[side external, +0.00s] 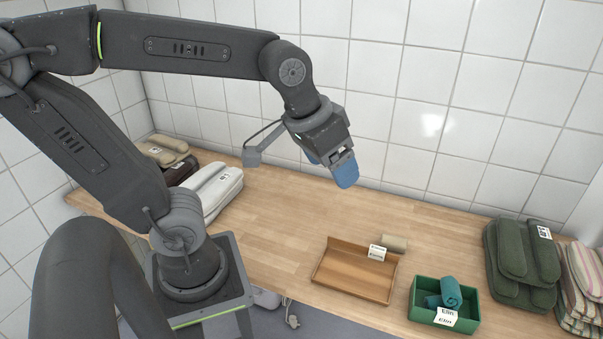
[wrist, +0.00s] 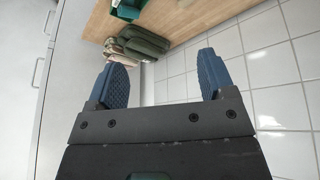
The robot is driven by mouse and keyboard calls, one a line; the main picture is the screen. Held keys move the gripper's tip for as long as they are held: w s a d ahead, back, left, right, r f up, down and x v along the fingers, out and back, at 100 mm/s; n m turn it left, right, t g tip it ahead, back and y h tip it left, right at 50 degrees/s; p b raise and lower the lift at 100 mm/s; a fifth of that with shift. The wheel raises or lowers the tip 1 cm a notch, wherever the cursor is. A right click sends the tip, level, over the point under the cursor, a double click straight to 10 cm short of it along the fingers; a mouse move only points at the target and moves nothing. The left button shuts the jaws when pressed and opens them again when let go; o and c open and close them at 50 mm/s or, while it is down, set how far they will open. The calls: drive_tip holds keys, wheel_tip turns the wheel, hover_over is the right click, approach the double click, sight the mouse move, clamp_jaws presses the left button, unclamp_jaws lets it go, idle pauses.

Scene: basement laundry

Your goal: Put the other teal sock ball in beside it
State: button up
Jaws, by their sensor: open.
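A green open box (side external: 473,317) labelled "Elin" stands at the front right of the counter. A teal sock ball (side external: 451,291) sits in it, tilted up toward the right side. More teal (side external: 432,301) shows lower at its left, looking like a second roll partly hidden behind the label and front wall. I see no teal sock ball outside the box. The box also shows at the top of the wrist view (wrist: 127,12), cut by the edge. My gripper (side external: 338,172) is open and empty, high above the counter, up and left of the box; its blue fingers stand apart in the wrist view (wrist: 163,75).
A shallow wooden tray (side external: 350,280) with a label stands left of the green box and looks empty. A beige roll (side external: 394,243) lies behind it. Folded green textiles (side external: 518,262) and a striped stack (side external: 582,285) are at right. White folded cloth (side external: 215,190) is at left.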

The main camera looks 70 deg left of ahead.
drive_tip(key=shift+m+t, duration=0.4)
drive_tip(key=shift+m, duration=0.3)
drive_tip(key=s, duration=0.1)
drive_tip(key=s+f, duration=0.1)
drive_tip(key=s, duration=0.1)
drive_tip(key=s+a, duration=0.1)
drive_tip(key=shift+s+f, duration=0.35)
drive_tip(key=shift+f, duration=0.05)
